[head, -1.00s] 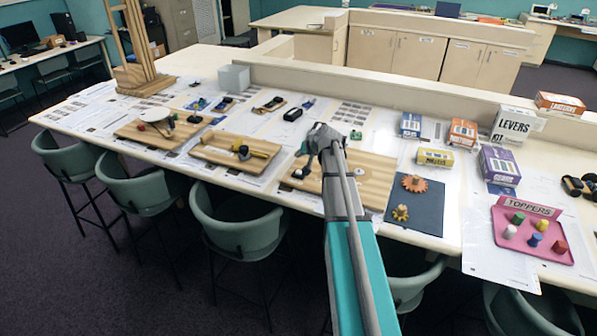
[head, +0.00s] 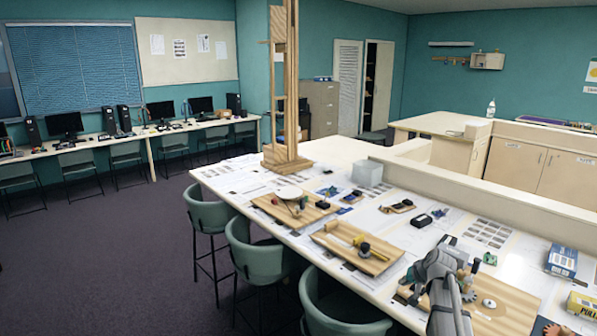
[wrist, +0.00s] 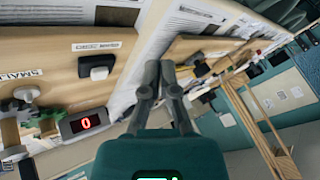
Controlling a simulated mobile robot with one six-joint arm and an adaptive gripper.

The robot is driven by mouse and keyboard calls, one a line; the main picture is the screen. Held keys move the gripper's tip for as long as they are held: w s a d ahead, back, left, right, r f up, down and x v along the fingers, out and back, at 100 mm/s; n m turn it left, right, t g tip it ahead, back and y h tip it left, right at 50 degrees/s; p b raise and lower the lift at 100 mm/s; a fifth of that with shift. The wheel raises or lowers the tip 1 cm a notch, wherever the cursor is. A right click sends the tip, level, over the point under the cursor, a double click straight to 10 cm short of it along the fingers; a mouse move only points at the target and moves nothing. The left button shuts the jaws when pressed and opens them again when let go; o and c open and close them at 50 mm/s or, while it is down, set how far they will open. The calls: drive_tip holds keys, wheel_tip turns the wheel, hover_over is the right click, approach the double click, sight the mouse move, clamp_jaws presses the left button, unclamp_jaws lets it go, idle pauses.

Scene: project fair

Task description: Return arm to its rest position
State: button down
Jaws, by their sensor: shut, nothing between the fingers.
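My arm (head: 452,314) reaches in from the bottom right of the head view, over the near edge of the long table. My gripper (head: 408,284) is at its end, small and dark, by a wooden board (head: 505,314). In the wrist view my gripper (wrist: 159,72) has its two grey fingers close together, shut with nothing between them. A dark block (wrist: 97,67) on a wooden board (wrist: 50,55) shows left of the fingers. I cannot tell the exact gap between the fingers and the boards.
A long table (head: 345,155) holds a tall wooden tower (head: 285,100), a grey cube (head: 367,173) and several boards with parts. Green stools (head: 258,255) line its near side. A counter display (wrist: 84,123) reads 0. The dark floor at left is open.

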drive_tip(key=s+a+f+n+g+h, duration=0.1)
drive_tip(key=s+a+f+n+g, duration=0.1)
drive_tip(key=s+a, duration=0.7)
drive_tip(key=s+a+f+n+g+h, duration=0.1)
drive_tip(key=s+a+g, duration=0.3)
drive_tip(key=s+a, duration=0.5)
drive_tip(key=s+n, duration=0.1)
drive_tip(key=s, duration=0.5)
drive_tip(key=shift+a+f+g+h, duration=0.2)
drive_tip(key=shift+f+g+h, duration=0.15)
drive_tip(key=shift+g+h, duration=0.05)
